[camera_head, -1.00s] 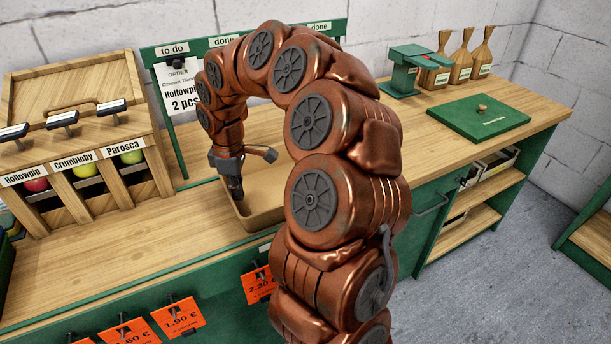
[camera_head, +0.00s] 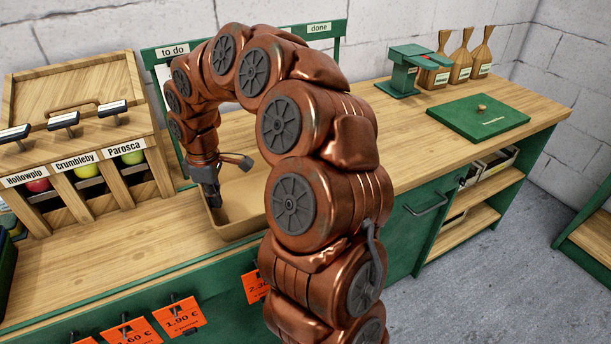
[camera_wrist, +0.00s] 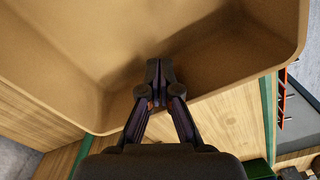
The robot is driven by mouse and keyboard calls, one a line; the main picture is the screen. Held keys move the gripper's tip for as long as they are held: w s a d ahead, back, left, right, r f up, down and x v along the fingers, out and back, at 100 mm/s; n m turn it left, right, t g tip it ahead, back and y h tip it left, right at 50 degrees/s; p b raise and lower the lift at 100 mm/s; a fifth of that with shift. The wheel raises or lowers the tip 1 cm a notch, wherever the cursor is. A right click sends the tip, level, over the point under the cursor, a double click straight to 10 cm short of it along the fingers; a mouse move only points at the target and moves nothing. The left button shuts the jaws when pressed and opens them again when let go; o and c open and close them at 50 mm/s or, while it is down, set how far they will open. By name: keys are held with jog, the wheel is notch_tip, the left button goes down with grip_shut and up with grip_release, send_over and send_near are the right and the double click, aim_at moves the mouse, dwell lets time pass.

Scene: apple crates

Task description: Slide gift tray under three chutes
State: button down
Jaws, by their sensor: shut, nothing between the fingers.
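The gift tray (camera_head: 233,231) is a tan open box on the counter, right of the chute rack and partly hidden by my arm. My gripper (camera_head: 214,203) points down inside the tray near its left end. In the wrist view my gripper (camera_wrist: 159,68) is shut and empty, its fingers beside the tray's inner wall. The tray (camera_wrist: 60,60) looks empty there. The three chutes are in the wooden rack at left, labelled Hollowpio (camera_head: 24,177), Crumbleby (camera_head: 75,160) and Parosca (camera_head: 125,147), with a red, a yellow-green and a green apple behind them.
The counter (camera_head: 120,235) between the tray and the front of the rack is clear. A green sign frame (camera_head: 176,48) stands behind my arm.

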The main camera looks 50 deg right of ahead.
jog(key=shift+w+a+p, duration=0.9)
jog(key=shift+w+a, duration=1.3)
jog(key=shift+a, duration=4.05)
jog(key=shift+w+a+p, duration=0.85)
jog(key=shift+w+a, duration=1.3)
jog(key=shift+a, duration=4.15)
jog(key=shift+w+a+p, duration=0.9)
jog(key=shift+w+a, duration=1.3)
jog(key=shift+a, duration=4.05)
jog(key=shift+s+d+b, duration=0.65)
jog(key=shift+s+d, duration=0.15)
jog(key=shift+d, duration=1.4)
jog(key=shift+s+d+b, duration=0.7)
jog(key=shift+s+d, duration=0.05)
jog(key=shift+d, duration=1.4)
jog(key=shift+s+d+b, duration=0.65)
jog(key=shift+s+d, duration=0.15)
jog(key=shift+d, duration=1.4)
